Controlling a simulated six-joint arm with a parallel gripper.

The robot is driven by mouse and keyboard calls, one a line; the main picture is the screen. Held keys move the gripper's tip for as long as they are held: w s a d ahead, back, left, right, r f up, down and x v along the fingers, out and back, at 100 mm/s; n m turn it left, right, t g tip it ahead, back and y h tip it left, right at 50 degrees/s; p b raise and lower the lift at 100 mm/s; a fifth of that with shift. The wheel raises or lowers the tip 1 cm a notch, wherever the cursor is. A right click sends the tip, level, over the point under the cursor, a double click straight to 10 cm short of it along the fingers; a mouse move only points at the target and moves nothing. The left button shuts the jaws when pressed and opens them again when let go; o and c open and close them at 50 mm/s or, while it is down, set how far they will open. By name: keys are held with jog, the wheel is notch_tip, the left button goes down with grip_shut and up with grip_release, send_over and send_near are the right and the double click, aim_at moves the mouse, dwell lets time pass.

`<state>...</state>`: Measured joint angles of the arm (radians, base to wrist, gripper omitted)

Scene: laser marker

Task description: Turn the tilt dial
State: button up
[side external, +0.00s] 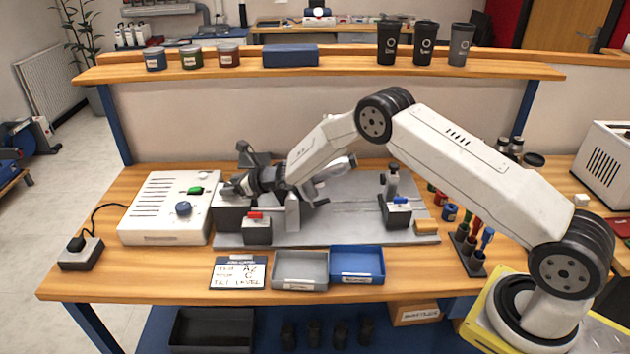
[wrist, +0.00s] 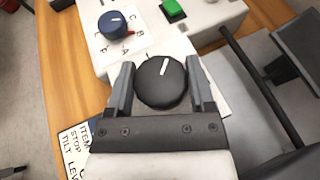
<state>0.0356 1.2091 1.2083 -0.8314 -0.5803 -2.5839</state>
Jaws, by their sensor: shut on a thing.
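A round black dial (wrist: 160,90) with a white pointer line shows in the wrist view. Its pointer leans slightly right of straight up in that picture. My gripper (wrist: 160,70) is shut on this dial, with one finger on each side of it. In the side external view my gripper (side external: 230,188) reaches left and low, just right of the white control box (side external: 160,222), and hides the dial. A card (side external: 238,272) at the table's front reads A2, C and tilt level; its corner shows in the wrist view (wrist: 76,140).
The control box carries a blue knob (side external: 183,209) and a green button (side external: 195,190). A red-handled clamp block (side external: 257,230) stands just in front of my gripper. A grey tray (side external: 300,284) and a blue tray (side external: 357,280) sit at the front edge. A blue-handled block (side external: 397,211) stands right.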

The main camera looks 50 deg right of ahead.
jog(key=shift+w+r+m+t+h, duration=0.15)
jog(key=shift+m+t+h, duration=0.35)
jog(key=shift+m+h, duration=0.9)
jog(key=o, duration=1.2)
jog(key=shift+s, duration=0.3)
jog(key=shift+s+d, duration=0.1)
jog(key=shift+s, duration=0.1)
jog(key=shift+v, duration=3.5)
jog(key=shift+w+r, duration=0.1)
jog(key=shift+r, duration=0.05)
